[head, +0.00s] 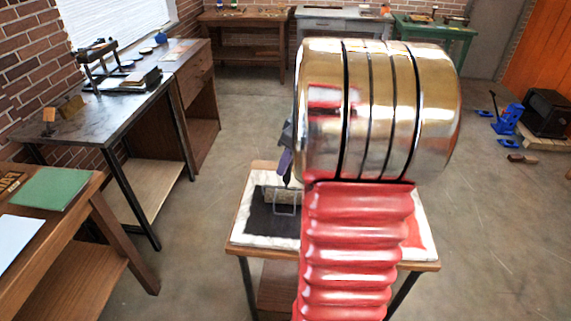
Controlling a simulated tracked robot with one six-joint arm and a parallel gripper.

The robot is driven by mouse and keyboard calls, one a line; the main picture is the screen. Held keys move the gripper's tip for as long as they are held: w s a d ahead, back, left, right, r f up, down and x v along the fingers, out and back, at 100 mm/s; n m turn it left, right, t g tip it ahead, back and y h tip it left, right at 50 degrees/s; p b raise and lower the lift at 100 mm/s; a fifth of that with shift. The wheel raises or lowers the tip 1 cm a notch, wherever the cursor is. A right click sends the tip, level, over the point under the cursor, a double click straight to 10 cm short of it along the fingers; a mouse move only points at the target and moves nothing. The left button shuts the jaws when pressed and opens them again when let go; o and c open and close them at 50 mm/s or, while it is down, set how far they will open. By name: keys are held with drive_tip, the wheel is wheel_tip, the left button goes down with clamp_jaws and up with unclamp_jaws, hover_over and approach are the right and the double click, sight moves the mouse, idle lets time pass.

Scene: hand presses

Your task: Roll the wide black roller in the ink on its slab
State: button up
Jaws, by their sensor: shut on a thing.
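A small table (236,241) in front of me carries a pale slab with a dark patch of black ink (262,222) on its left part. My gripper (286,162) shows only in part, as dark pieces at the left edge of my red and chrome arm. It is shut on the wide black roller, pointing down over the ink. The roller's thin wire frame (275,208) shows against the ink. The black cylinder is hard to tell from the ink, so I cannot tell whether it touches. My arm hides the middle of the table.
A red patch (418,238) lies on the table's right part. A wooden bench (85,195) with green and white sheets and a stone-topped bench (95,118) with a press stand left. A blue tool (508,118) and a black box (546,112) are right. Floor between is clear.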

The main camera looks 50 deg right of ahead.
drive_tip(key=shift+s+a, duration=0.1)
drive_tip(key=shift+a, duration=0.05)
drive_tip(key=shift+s+a, duration=1.05)
drive_tip(key=shift+a, duration=0.3)
drive_tip(key=shift+s+a, duration=0.6)
drive_tip(key=shift+a, duration=0.15)
drive_tip(key=shift+s+a, duration=0.55)
drive_tip(key=shift+a, duration=0.2)
drive_tip(key=shift+f, duration=0.1)
drive_tip(key=s+a, duration=0.2)
drive_tip(key=a, duration=0.1)
drive_tip(key=shift+s, duration=0.15)
